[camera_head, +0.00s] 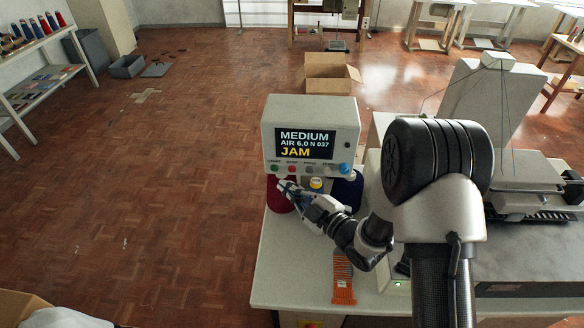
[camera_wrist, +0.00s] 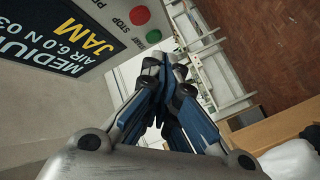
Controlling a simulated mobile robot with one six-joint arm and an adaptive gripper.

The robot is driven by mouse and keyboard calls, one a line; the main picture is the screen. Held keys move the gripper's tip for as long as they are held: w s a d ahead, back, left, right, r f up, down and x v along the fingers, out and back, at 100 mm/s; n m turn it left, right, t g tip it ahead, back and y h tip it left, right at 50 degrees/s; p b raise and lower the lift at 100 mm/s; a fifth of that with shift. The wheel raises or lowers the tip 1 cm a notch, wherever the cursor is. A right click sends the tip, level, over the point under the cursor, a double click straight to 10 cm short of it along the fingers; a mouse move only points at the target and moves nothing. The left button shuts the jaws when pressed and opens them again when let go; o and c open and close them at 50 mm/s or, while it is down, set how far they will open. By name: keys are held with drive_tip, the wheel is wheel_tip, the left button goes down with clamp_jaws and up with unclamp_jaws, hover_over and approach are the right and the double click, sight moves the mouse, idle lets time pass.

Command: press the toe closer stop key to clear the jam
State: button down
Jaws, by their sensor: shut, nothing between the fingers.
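The control box (camera_head: 351,124) stands on the worktable, its screen (camera_head: 304,144) reading "MEDIUM", "AIR 6.0 N 037" and "JAM" in yellow. A row of keys runs below the screen. The red key (camera_head: 292,169) is labelled STOP in the wrist view (camera_wrist: 140,15). The green START key (camera_head: 274,168) is on its left, also in the wrist view (camera_wrist: 153,36). My gripper (camera_head: 284,186) is shut and empty, its tips just below the red and green keys in the head view. In the wrist view its closed tips (camera_wrist: 168,62) appear beside the green key, not covering either key. Contact is not visible.
A red thread cone (camera_head: 277,197), a yellow-topped spool (camera_head: 316,184) and a dark blue cone (camera_head: 348,190) stand below the box. An orange knitted piece (camera_head: 343,285) lies on the worktable (camera_head: 290,270). A machine is at right.

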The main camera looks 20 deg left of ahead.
sight(279, 166)
drive_tip(key=shift+w+a+b, duration=0.2)
drive_tip(key=shift+w+b, duration=0.1)
drive_tip(key=shift+w, duration=0.5)
drive_tip(key=shift+w+a+b, duration=0.15)
drive_tip(key=shift+w+b, duration=0.1)
drive_tip(key=shift+w, duration=0.5)
drive_tip(key=shift+w, duration=0.1)
drive_tip(key=shift+w+a+b, duration=0.1)
drive_tip(key=shift+w+b, duration=0.25)
drive_tip(key=shift+b, duration=0.05)
drive_tip(key=shift+w+a+b, duration=0.1)
drive_tip(key=shift+w+b, duration=0.2)
drive_tip(key=shift+w, duration=0.05)
idle(0.9)
drive_tip(key=shift+s, duration=0.1)
drive_tip(key=shift+s+d+b, duration=0.2)
drive_tip(key=shift+s+b, duration=0.1)
drive_tip(key=shift+s, duration=0.4)
